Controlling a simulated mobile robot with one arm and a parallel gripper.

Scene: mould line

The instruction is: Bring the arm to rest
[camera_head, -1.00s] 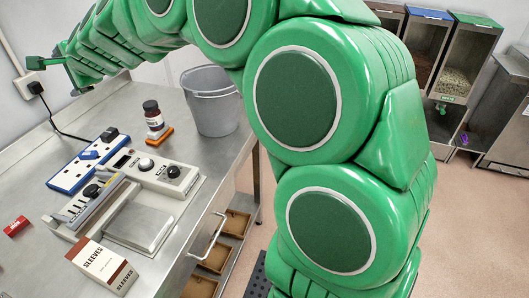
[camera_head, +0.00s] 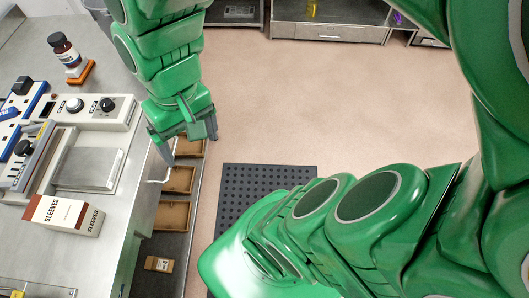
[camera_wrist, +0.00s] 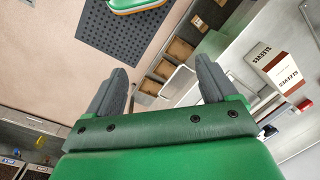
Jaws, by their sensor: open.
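My gripper (camera_head: 189,143) hangs beside the right edge of the steel bench (camera_head: 118,190), above the floor side of it, in the head view. In the wrist view my gripper (camera_wrist: 161,70) shows two dark grey fingers spread wide apart with nothing between them. It is open and empty. My green arm comes down from the top of the head view to the gripper, and other green parts of mine fill the right and lower side.
On the bench are a white sealing device (camera_head: 90,135), a SLEEVES box (camera_head: 62,214) and a brown bottle (camera_head: 62,48). A black perforated mat (camera_head: 262,185) lies on the otherwise clear floor (camera_head: 330,100).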

